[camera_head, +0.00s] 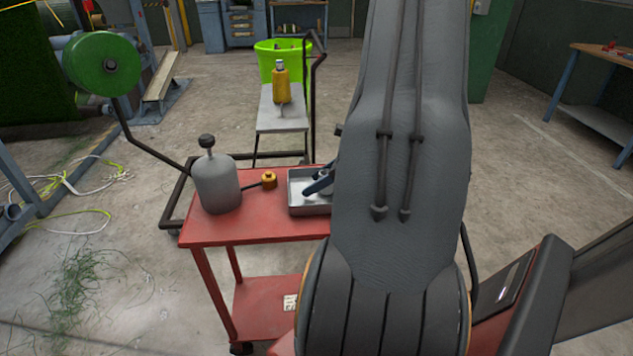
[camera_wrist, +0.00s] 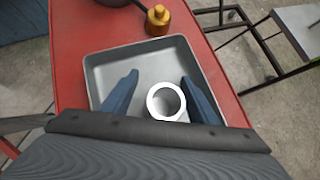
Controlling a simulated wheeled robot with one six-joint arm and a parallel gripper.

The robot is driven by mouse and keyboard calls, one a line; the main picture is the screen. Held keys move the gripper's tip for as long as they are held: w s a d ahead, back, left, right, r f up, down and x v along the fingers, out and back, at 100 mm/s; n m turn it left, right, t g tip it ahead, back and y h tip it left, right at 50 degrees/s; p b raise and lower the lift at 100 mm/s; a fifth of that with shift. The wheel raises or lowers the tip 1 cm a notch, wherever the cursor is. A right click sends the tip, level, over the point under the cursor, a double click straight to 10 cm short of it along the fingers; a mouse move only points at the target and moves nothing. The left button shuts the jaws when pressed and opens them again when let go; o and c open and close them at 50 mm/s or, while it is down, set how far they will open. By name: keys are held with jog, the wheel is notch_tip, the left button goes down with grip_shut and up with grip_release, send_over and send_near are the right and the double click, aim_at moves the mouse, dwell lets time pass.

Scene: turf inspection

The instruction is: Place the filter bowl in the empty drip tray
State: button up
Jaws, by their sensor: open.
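The drip tray (camera_wrist: 105,68) is a shallow grey metal pan on the red cart top; it also shows in the head view (camera_head: 309,211), partly hidden by my arm. The filter bowl (camera_wrist: 153,104), a round white cup with a thick rim, is seen from above inside the tray's outline, near its lower right side. Whether it touches the tray floor is hard to tell. My gripper (camera_wrist: 159,78) is open, its two blue fingers apart on either side of the bowl. One finger shows over the tray in the head view (camera_head: 320,184); the bowl is not clearly visible there.
A grey canister (camera_head: 217,186) with a black knob and a small brass fitting (camera_head: 269,180) stand left of the tray on the red cart (camera_head: 245,231). Behind is a low trolley (camera_head: 281,117) with a yellow bottle (camera_head: 281,84). A bright green bin (camera_head: 268,58) stands farther back.

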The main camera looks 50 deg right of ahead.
jog(key=shift+r, duration=0.15)
jog(key=shift+s+d+r, duration=0.15)
jog(key=shift+s+r, duration=0.05)
jog(key=shift+r, duration=0.1)
jog(key=b+v, duration=0.1)
jog(key=v, duration=1)
jog(key=a+n+g+h, duration=0.3)
jog(key=a+n+g, duration=0.4)
jog(key=a+n, duration=2.4)
jog(key=shift+s+a+f+g+h, duration=0.2)
jog(key=shift+s+a+g+h, duration=0.15)
jog(key=shift+a, duration=2.9)
